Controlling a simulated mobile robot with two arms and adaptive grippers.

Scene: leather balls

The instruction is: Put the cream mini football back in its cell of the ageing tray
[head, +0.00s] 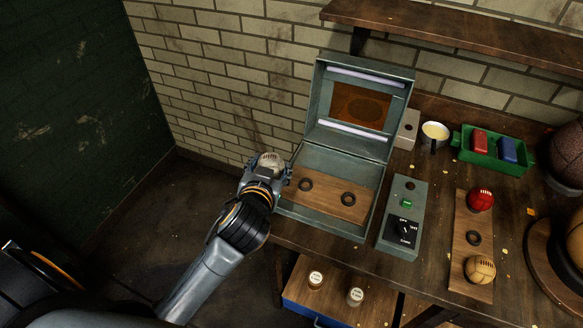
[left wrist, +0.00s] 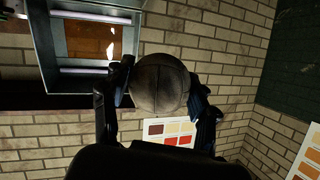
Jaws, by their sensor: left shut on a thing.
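My left gripper (head: 268,168) is shut on the cream mini football (head: 271,160), just off the left edge of the open grey-green cabinet (head: 375,175). In the left wrist view the ball (left wrist: 158,84) sits between the two fingers and looks greyish in shadow. Inside the cabinet lies a wooden tray (head: 328,198) with two dark ring cells, the left ring (head: 305,184) and the right ring (head: 348,199), both empty. Another wooden board (head: 459,240) on the bench holds a red ball (head: 480,199), an empty ring (head: 473,238) and a tan ball (head: 480,269). My right gripper is not in view.
The cabinet lid (head: 318,98) stands raised at the back. A control box (head: 403,220) with a knob stands right of the cabinet. A green tray (head: 493,150) and a white cup (head: 434,134) stand further back. Jars (head: 355,297) sit below the bench.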

